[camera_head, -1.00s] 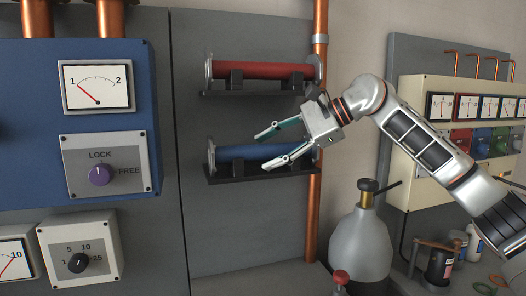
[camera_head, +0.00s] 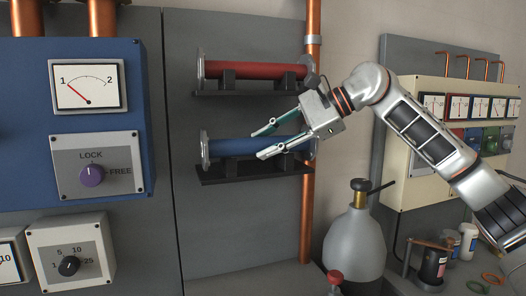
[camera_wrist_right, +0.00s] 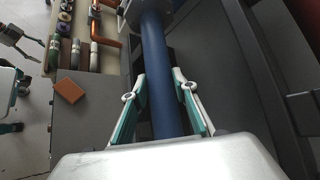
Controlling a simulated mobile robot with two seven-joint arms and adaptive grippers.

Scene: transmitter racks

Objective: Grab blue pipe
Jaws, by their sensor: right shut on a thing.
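The blue pipe (camera_head: 238,147) lies level in black brackets on the lower shelf (camera_head: 215,176), with a clear round flange at its left end. My right gripper (camera_head: 262,145) reaches in from the right, its teal fingers above and below the pipe's right half. In the right wrist view the blue pipe (camera_wrist_right: 158,70) runs between the two fingertips of my right gripper (camera_wrist_right: 157,84), which is shut on it. The pipe still rests at the shelf.
A red pipe (camera_head: 262,69) lies on the shelf above. A copper pipe (camera_head: 308,200) runs vertically just right of the shelves. A grey gas bottle (camera_head: 355,240) stands below my right arm. A blue panel (camera_head: 115,110) is at left.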

